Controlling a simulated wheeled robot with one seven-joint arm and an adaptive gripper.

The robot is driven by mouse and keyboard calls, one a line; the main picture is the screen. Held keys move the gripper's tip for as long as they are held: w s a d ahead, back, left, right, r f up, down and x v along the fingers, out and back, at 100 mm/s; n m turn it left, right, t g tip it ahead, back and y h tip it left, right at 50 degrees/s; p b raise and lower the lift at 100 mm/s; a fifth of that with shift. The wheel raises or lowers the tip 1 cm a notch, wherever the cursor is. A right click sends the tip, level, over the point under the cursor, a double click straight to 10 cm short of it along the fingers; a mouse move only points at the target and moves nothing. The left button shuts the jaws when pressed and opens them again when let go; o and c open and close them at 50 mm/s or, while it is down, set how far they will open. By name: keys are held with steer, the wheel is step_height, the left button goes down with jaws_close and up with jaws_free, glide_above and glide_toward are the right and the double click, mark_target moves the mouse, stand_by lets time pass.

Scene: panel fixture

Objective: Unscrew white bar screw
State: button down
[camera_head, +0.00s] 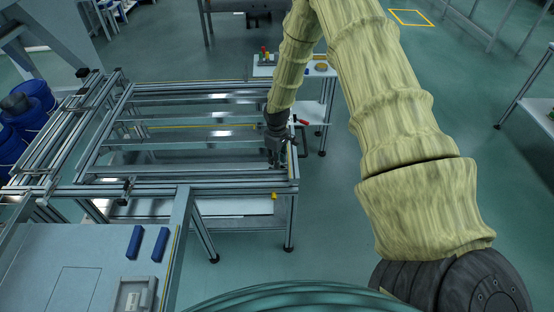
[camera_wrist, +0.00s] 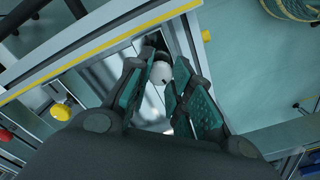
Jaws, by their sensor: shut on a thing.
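The white bar screw (camera_wrist: 161,73) shows in the wrist view as a round white head between my two fingers, near a corner of the metal frame. My gripper (camera_wrist: 164,84) is shut on it, one green-padded finger on each side. In the head view my gripper (camera_head: 275,157) points down at the right end of the panel fixture (camera_head: 190,187), by its bars. The screw cannot be made out there, and its lower part is hidden in the wrist view.
A small white side table (camera_head: 312,112) stands behind the fixture. Blue bins (camera_head: 32,105) stand at left. Floor right of the fixture is clear.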

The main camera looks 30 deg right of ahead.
steer(key=n, duration=0.4)
steer(key=shift+d+n, duration=0.1)
steer(key=shift+n, duration=0.2)
steer(key=n, duration=0.4)
steer(key=shift+n, duration=0.3)
steer(key=n, duration=0.4)
steer(key=shift+n, duration=2.5)
steer(key=c, duration=1.2)
jaws_free()
steer(key=shift+c, duration=0.2)
steer(key=shift+r, duration=0.1)
step_height(320, 180, up, 12)
